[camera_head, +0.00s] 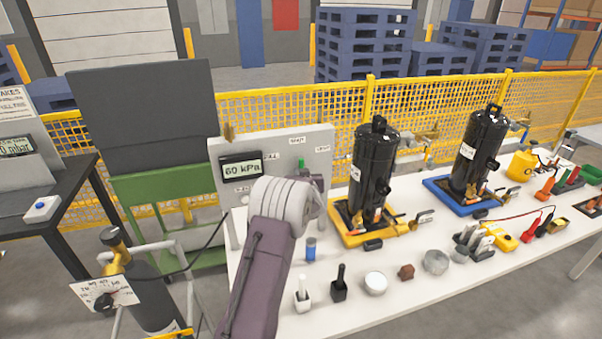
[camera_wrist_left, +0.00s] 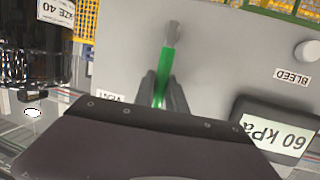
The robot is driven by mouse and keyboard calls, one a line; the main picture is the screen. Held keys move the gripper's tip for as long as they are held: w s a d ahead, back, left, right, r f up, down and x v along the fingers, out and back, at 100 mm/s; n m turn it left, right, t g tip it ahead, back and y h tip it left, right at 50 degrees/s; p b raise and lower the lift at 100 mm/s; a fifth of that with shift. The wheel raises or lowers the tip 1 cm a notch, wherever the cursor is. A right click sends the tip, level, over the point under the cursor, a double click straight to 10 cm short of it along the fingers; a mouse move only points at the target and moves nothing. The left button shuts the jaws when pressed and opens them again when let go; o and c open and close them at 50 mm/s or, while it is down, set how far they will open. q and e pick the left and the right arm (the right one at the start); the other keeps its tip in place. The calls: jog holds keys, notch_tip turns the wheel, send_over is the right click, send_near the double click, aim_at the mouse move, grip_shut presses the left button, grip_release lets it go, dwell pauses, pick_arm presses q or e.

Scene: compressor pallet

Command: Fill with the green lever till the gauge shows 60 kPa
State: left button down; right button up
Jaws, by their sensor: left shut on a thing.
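The green lever (camera_head: 301,164) is on the front of a grey panel (camera_head: 322,150), to the right of the gauge. The gauge (camera_head: 241,169) reads 60 kPa, and the same reading shows upside down in the left wrist view (camera_wrist_left: 275,135). In the left wrist view the lever's green handle (camera_wrist_left: 167,68) lies between the fingers of my left gripper (camera_wrist_left: 163,84), which is shut on it. In the head view my arm hides most of this gripper and the panel's lower part. My right gripper is in neither view.
Two black cylinders, one on a yellow tray (camera_head: 350,236) and one on a blue tray (camera_head: 437,197), stand right of the panel. Small parts, including a blue-capped cup (camera_head: 311,250) and a white disc (camera_head: 376,283), lie along the white table's front. A yellow mesh fence (camera_head: 270,108) runs behind.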

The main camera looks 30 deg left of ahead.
pick_arm(q)
jog(key=c, duration=1.4)
grip_release()
jog(key=shift+o, duration=0.2)
jog(key=b+v, duration=0.1)
jog(key=v, duration=0.8)
jog(key=shift+b, duration=0.3)
